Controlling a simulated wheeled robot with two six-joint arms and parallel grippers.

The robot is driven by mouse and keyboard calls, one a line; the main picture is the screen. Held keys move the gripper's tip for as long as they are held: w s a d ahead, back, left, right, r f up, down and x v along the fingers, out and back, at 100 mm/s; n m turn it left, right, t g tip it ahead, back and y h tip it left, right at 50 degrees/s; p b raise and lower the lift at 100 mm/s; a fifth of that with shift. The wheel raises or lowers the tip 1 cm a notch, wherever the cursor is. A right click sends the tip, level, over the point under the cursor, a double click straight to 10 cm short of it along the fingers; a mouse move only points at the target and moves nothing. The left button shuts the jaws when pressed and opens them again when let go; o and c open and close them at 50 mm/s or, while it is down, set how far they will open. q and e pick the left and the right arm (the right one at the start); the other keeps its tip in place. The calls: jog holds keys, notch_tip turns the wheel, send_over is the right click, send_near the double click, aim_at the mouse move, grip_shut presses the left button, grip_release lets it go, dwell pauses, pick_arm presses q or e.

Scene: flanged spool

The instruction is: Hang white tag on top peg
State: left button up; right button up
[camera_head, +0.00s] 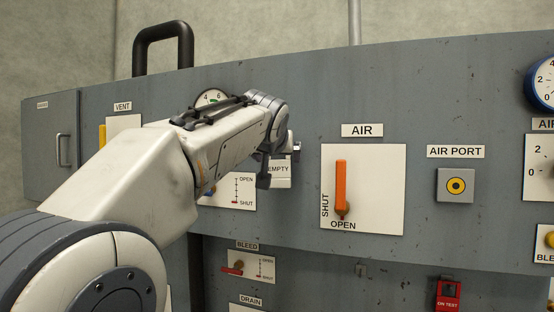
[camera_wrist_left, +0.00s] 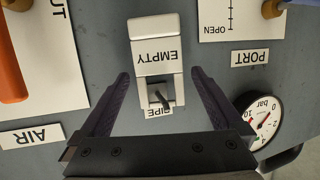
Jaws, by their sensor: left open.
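A white tag (camera_wrist_left: 157,50) marked EMPTY hangs flat against the grey panel. It appears upside down in the left wrist view and shows partly behind my gripper in the head view (camera_head: 281,171). At its upper end is a dark peg or hook (camera_wrist_left: 158,98), over a small label that seems to read PIPE. My left gripper (camera_wrist_left: 160,74) is open, its dark fingers on either side of the tag with gaps on both sides. It also shows in the head view (camera_head: 280,162). An empty peg (camera_head: 360,269) sits low, under the AIR plate. My right gripper is not in view.
The AIR plate (camera_head: 382,205) with an orange handle (camera_head: 341,187) is right of my gripper. A red ON TEST tag (camera_head: 449,297) hangs lower right. A gauge (camera_wrist_left: 262,118) and a lever plate (camera_wrist_left: 241,18) are near the tag.

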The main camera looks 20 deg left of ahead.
pick_arm(q)
jog(key=b+v, duration=0.3)
jog(key=v, duration=0.6)
jog(key=s+d+f+m+g+h+b, duration=0.2)
jog(key=d+f, duration=0.3)
jog(key=f, duration=0.6)
jog(key=s+d+f+m+g+h+b, duration=0.1)
jog(key=s+d+f+m+g+b, duration=0.3)
jog(key=f, duration=0.7)
jog(key=s+d+f+g+h+p, duration=0.1)
jog(key=d+f+h, duration=0.1)
jog(key=d+f, duration=0.65)
jog(key=s+a+f+m+g+b, duration=0.1)
jog(key=s+f+m+g+b, duration=0.1)
jog(key=s+f, duration=0.9)
jog(key=s+a+f+m+g+b, duration=0.1)
jog(key=s+f+g, duration=0.4)
jog(key=s+f, duration=0.6)
notch_tip(320, 180, down, 7)
jog(key=shift+s+f+m+y+b, duration=0.2)
jog(key=shift+s+m+y+b, duration=0.15)
jog(key=shift+b, duration=0.45)
jog(key=shift+w+a, duration=0.1)
